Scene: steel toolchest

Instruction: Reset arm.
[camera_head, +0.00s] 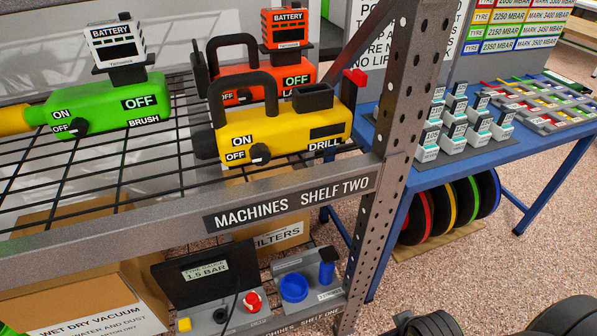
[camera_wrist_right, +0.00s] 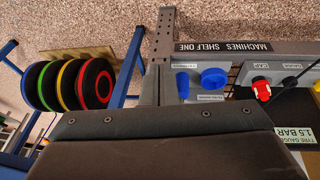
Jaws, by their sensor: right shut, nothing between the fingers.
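My right gripper (camera_wrist_right: 159,72) shows in the right wrist view. Its grey fingers are together with nothing between them, above a wide dark housing with screws. They are seen in front of the shelf post, and I cannot tell the gap to it. The head view does not show the right fingers. My left gripper is in neither view. The task names no object.
Machines shelf two (camera_head: 120,214) holds a green brush (camera_head: 105,103), an orange machine (camera_head: 240,92) and a yellow drill (camera_head: 275,132). A perforated post (camera_head: 398,130) stands by the blue table (camera_head: 470,160). Discs (camera_wrist_right: 70,85) stand underneath.

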